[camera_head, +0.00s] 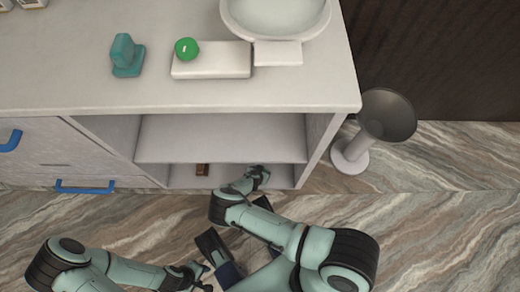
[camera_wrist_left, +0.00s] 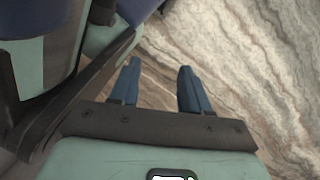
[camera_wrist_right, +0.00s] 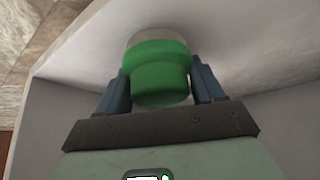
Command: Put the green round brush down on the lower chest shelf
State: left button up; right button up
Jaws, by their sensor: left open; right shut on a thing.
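The green round brush (camera_wrist_right: 158,75) is between the fingers of my right gripper (camera_wrist_right: 160,82), which is shut on it. A pale band shows on its far side, close to a white surface; I cannot tell whether they touch. In the head view my right gripper (camera_head: 258,174) reaches into the open front of the white chest, by the lower shelf (camera_head: 230,177) and below the upper shelf board (camera_head: 220,138). The brush cannot be made out there. My left gripper (camera_wrist_left: 157,85) is open and empty above the floor; it also shows low in the head view (camera_head: 203,277).
A small brown thing (camera_head: 202,169) sits on the lower shelf, left of my right gripper. On the chest top are a teal thing (camera_head: 126,56), a green round thing (camera_head: 186,48) on a white block, and a scale-like dish (camera_head: 275,12). A grey flared stand (camera_head: 385,115) is right of the chest.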

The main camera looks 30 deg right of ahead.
pick_arm(q)
jog(key=shift+s, duration=0.1)
pick_arm(e)
jog(key=o, duration=0.9)
jog(key=shift+o, duration=0.2)
pick_arm(q)
jog(key=w+d+r+t+p, duration=0.1)
jog(key=w+r+t+p, duration=0.2)
jog(key=w, duration=0.5)
jog(key=shift+w+r+m+p, duration=0.35)
jog(key=shift+r+p, duration=0.4)
jog(key=shift+r, duration=0.45)
pick_arm(e)
jog(key=v, duration=1.2)
